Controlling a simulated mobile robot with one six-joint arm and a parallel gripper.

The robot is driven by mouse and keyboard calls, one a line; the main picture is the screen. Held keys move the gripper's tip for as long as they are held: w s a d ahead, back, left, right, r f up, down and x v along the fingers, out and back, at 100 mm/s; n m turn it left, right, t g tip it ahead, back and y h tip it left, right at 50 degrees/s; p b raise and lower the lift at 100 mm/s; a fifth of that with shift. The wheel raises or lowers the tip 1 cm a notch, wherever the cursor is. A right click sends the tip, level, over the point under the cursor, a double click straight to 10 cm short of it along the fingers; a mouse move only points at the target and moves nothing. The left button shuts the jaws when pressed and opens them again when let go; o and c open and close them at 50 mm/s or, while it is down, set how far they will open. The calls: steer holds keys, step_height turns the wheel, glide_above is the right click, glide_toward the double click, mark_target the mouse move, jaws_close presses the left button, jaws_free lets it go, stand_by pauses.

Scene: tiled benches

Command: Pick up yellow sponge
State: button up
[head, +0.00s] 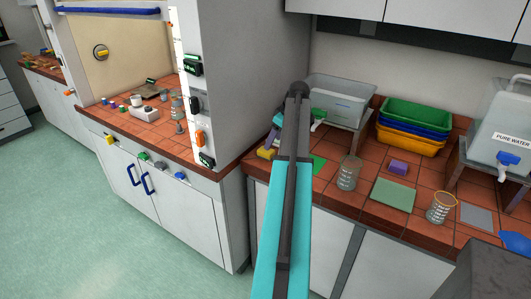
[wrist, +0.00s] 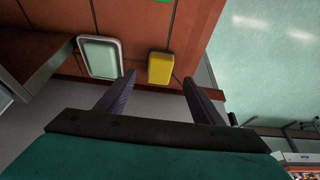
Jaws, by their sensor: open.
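The yellow sponge (wrist: 161,68) lies on the red-brown tiled bench near its edge in the wrist view. My gripper (wrist: 159,80) is open, with its two dark fingers pointing toward the bench. The sponge shows between and just beyond the fingertips, and nothing is held. In the head view a small yellow block (head: 266,153), which looks like the sponge, sits at the bench's left end. My gripper (head: 271,139) is just above it there, partly hidden behind my arm.
A white-rimmed tray (wrist: 83,60) lies left of the sponge. In the head view the bench also holds a glass beaker (head: 348,173), a purple block (head: 398,167), stacked coloured trays (head: 412,135) and a water tank (head: 503,125). A tall cabinet wall (head: 240,80) stands left of my arm.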

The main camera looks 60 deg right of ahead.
mark_target(266, 153)
steer(key=shift+x, duration=1.25)
steer(key=shift+p, duration=0.35)
steer(key=shift+w+p+x, duration=0.25)
steer(key=shift+p+x, duration=0.65)
steer(key=shift+x, duration=1.6)
steer(key=c, duration=1.1)
steer(key=shift+r, duration=0.25)
